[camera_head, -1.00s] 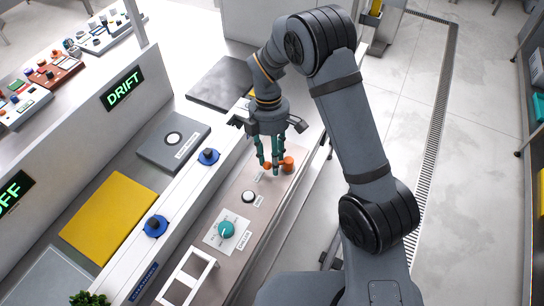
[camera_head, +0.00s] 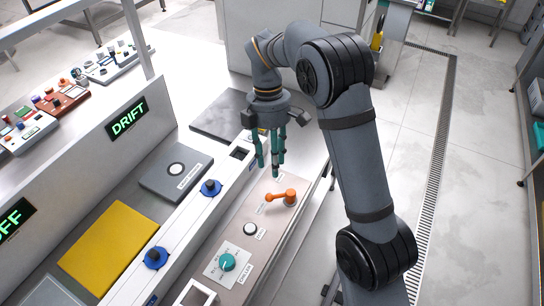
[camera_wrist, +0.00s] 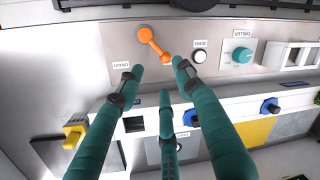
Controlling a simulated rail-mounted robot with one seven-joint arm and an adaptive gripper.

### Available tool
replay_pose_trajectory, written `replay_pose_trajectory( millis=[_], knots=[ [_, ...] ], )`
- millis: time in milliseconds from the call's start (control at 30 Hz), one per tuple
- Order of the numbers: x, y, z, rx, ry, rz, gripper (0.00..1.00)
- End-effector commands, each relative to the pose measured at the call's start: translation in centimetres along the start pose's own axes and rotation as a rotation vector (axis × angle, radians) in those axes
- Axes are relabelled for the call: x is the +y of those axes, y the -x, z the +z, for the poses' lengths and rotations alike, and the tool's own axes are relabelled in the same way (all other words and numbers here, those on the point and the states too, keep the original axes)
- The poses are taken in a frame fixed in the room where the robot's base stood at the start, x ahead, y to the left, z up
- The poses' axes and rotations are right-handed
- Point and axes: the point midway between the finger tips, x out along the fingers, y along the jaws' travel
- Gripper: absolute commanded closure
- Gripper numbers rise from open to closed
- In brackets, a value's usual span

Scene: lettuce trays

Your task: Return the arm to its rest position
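My gripper (camera_head: 272,168) hangs from my bent arm over the far part of the panel, its teal fingers pointing down. In the wrist view its fingers (camera_wrist: 155,78) are spread with nothing between them, so it is open and empty. An orange lever (camera_head: 282,197) stands on the panel just in front of and below the fingers in the head view. The lever also shows in the wrist view (camera_wrist: 152,41), beyond the fingertips and apart from them as far as I can tell.
The panel carries a white button (camera_head: 250,229) and a teal knob (camera_head: 228,262). Blue knobs (camera_head: 210,187) line the white rail beside it. A yellow plate (camera_head: 108,247) and a dark grey plate (camera_head: 176,168) lie left. Open floor (camera_head: 415,125) lies right.

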Motion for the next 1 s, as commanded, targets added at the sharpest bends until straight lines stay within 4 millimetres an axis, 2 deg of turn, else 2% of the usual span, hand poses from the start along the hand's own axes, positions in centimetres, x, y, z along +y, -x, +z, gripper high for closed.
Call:
replay_pose_trajectory(
  millis=[200,667,867,1000],
  knots=[
    [0.0,0.9,0.0,0.0,0.0,0.0,0.64],
    [-0.1,0.6,0.0,0.001,0.0,-0.002,0.64],
    [-0.1,-1.8,0.0,0.0,0.001,-0.005,0.64],
    [-0.1,-4.7,0.1,0.0,0.001,-0.004,0.64]
  ],
)
